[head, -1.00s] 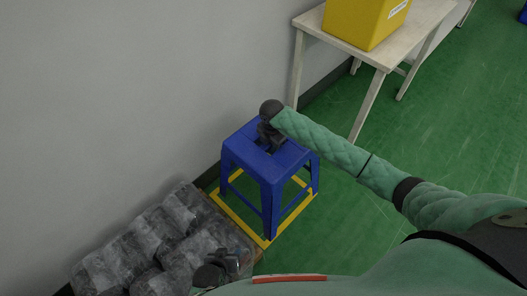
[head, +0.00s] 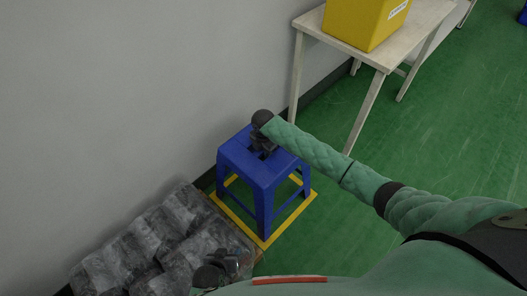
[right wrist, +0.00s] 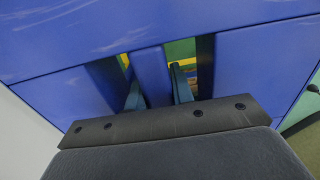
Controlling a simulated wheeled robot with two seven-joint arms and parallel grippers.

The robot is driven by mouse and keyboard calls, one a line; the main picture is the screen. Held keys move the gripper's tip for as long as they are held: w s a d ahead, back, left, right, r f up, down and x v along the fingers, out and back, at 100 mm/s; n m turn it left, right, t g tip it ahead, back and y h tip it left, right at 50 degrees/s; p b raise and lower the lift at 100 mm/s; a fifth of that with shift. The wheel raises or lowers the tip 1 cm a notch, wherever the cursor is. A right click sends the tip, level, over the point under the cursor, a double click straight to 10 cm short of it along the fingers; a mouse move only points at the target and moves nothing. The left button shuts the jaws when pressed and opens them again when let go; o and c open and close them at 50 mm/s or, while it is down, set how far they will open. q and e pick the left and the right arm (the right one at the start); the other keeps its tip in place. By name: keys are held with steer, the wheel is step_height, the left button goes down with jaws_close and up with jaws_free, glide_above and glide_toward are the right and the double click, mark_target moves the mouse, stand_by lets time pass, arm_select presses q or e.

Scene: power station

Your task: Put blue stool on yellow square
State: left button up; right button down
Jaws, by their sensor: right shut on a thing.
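The blue stool (head: 258,172) stands upright at the wall, over the yellow square (head: 276,233) outlined on the green floor. Its legs appear to be inside or along the outline; whether they touch the floor I cannot tell. My right gripper (head: 262,150) is at the stool's seat. In the right wrist view its fingers (right wrist: 158,90) go into the two slots and are shut on the bar between them; the stool's seat (right wrist: 255,70) fills that view. My left gripper (head: 232,262) is low in the head view, over the grey wrapped bundles, and its jaws are unclear.
Grey wrapped bundles (head: 150,240) lie on a pallet along the wall, just left of the yellow square. A pale table (head: 395,50) with a yellow box (head: 362,22) stands at the back right. Green floor is clear to the right.

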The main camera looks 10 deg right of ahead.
arm_select(q)
steer(key=shift+s+f, duration=0.1)
arm_select(e)
steer(key=c, duration=1.2)
jaws_free()
arm_select(q)
steer(key=shift+s+f, duration=0.1)
steer(key=shift+r, duration=0.6)
arm_select(e)
step_height(320, 180, up, 12)
steer(key=shift+r, duration=0.1)
arm_select(q)
steer(key=shift+w+r, duration=0.1)
steer(key=shift+w, duration=0.1)
